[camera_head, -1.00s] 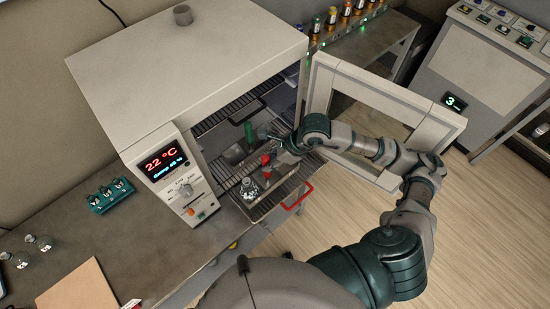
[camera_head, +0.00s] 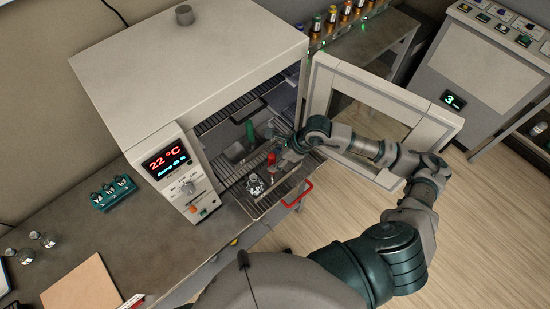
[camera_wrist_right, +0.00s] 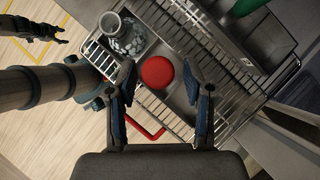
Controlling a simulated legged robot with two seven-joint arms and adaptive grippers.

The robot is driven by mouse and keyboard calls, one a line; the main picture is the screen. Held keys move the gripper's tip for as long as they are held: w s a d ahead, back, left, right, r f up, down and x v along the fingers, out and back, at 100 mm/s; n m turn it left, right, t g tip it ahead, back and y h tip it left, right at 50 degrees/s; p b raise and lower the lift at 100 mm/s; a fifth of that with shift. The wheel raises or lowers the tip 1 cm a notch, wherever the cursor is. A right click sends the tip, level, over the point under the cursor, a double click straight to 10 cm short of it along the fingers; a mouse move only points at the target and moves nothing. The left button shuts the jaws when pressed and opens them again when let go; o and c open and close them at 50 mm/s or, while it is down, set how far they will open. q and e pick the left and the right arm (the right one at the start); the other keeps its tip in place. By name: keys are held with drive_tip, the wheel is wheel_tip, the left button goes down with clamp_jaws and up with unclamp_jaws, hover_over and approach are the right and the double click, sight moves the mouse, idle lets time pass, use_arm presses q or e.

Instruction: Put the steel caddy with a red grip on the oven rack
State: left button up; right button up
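The steel caddy (camera_head: 263,173) with its upright red grip (camera_head: 271,158) sits on the pulled-out wire oven rack (camera_head: 278,196) in front of the open oven. My right gripper (camera_head: 281,152) is at the grip. In the right wrist view, its two fingers (camera_wrist_right: 158,76) are apart on either side of the round red top (camera_wrist_right: 157,72), with gaps on both sides. A dark gripper, apparently my left (camera_wrist_right: 38,28), shows far off at upper left; its opening is unclear.
A green grip (camera_head: 250,132) stands farther inside. The rack has a red front handle (camera_head: 298,193). A teal block (camera_head: 113,193) sits on the bench left of the oven.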

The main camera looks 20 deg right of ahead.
drive_tip(key=shift+r, duration=0.1)
drive_tip(key=b+v, duration=0.1)
drive_tip(key=v, duration=1.1)
drive_tip(key=shift+b, duration=0.35)
drive_tip(key=shift+s, duration=0.15)
